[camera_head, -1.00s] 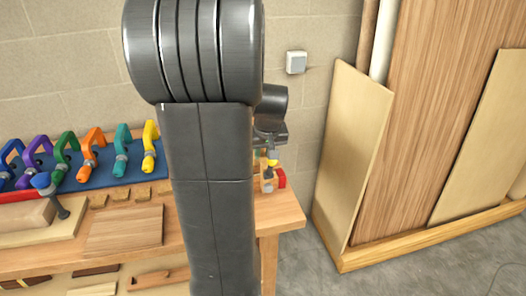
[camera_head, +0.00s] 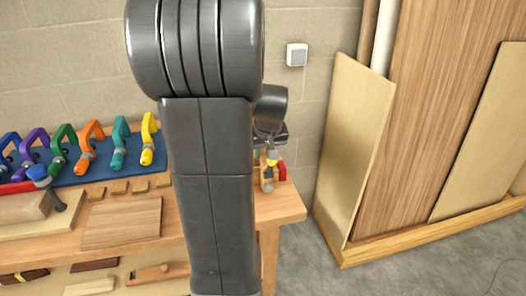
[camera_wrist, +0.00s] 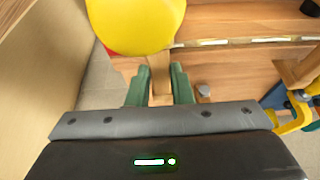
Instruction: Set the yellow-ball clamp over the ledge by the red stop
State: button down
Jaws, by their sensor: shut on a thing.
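The yellow-ball clamp shows its large yellow ball (camera_wrist: 136,22) at the top of the wrist view, with a wooden bar (camera_wrist: 161,88) beneath it. My gripper (camera_wrist: 160,76) is shut on that bar between its two green fingers. In the head view my gripper (camera_head: 270,139) is partly hidden behind my arm, with the small yellow ball (camera_head: 272,162) just below it. The red stop (camera_head: 282,173) is right beside the clamp at the bench's right end; a sliver of red also shows left of the ball in the wrist view. I cannot tell whether the clamp touches the ledge.
Several coloured clamps stand on a blue mat (camera_head: 110,170) along the back of the bench. A wooden board (camera_head: 122,222) lies in front of them. Tall panels (camera_head: 357,150) lean in a wooden rack to the right. Bare floor lies between bench and rack.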

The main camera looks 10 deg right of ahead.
jog(key=shift+f, duration=0.2)
dwell(0.7)
jog(key=c, duration=1.2)
grip_release()
jog(key=shift+r, duration=0.1)
jog(key=v, duration=1.3)
jog(key=shift+s+r, duration=0.15)
jog(key=shift+r, duration=0.1)
jog(key=p+v, duration=0.5)
jog(key=v, duration=0.1)
jog(key=shift+r, duration=0.1)
